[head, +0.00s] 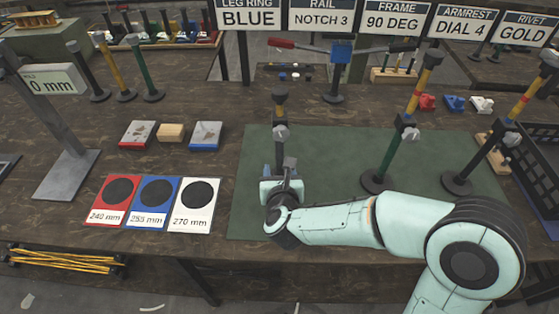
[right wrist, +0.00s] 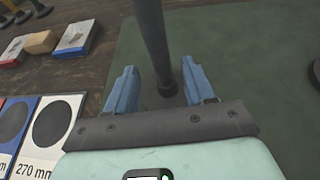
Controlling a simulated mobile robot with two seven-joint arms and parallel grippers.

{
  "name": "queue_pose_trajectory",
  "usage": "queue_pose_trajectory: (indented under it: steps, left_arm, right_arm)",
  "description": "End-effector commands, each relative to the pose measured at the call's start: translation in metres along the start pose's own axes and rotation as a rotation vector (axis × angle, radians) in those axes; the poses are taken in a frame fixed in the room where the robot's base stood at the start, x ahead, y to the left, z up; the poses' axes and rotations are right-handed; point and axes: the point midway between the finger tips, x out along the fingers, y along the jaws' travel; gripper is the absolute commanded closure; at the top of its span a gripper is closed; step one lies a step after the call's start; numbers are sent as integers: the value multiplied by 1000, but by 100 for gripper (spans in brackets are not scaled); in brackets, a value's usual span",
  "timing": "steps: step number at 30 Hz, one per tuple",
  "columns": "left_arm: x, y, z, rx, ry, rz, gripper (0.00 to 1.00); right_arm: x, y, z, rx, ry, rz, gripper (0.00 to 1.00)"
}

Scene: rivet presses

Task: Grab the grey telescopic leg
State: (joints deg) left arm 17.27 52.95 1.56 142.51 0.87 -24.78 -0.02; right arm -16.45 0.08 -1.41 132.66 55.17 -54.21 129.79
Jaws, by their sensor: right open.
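The grey telescopic leg (head: 280,112) stands upright on the green mat, with a dark upper tube and a pale clamp knob at mid-height. My right gripper (head: 283,172) is at its lower part in the head view and hides its foot there. In the right wrist view the dark grey tube (right wrist: 152,35) runs down between the two blue fingers of my right gripper (right wrist: 163,92). The fingers are open, with a gap on each side of the tube. My left gripper is not in view.
Two yellow-topped legs (head: 412,105) (head: 500,120) stand on the mat (head: 330,215) to the right. Red, blue and white length cards (head: 193,222) lie to the left. A blue-headed press (head: 340,55) stands behind. A dark crate (head: 540,170) is at the right edge.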

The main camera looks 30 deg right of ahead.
Motion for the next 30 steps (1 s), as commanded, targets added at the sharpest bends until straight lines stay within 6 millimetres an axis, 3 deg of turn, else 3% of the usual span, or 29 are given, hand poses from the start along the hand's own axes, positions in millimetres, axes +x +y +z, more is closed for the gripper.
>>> queue_pose_trajectory:
  steps: [12,20,21,25,26,30]
  left_arm:
    - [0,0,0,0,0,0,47]
    - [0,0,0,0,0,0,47]
    - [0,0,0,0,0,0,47]
    - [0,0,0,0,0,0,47]
    - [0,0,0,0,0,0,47]
    - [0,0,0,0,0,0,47]
  right_arm:
    - [50,-3,1,-1,1,-1,47]
    - [53,-3,2,0,-1,1,47]
    - [53,-3,2,0,-1,1,53]
    - [53,-3,2,0,-1,1,96]
    - [53,-3,2,0,-1,1,100]
    - [52,-2,3,0,-3,1,100]
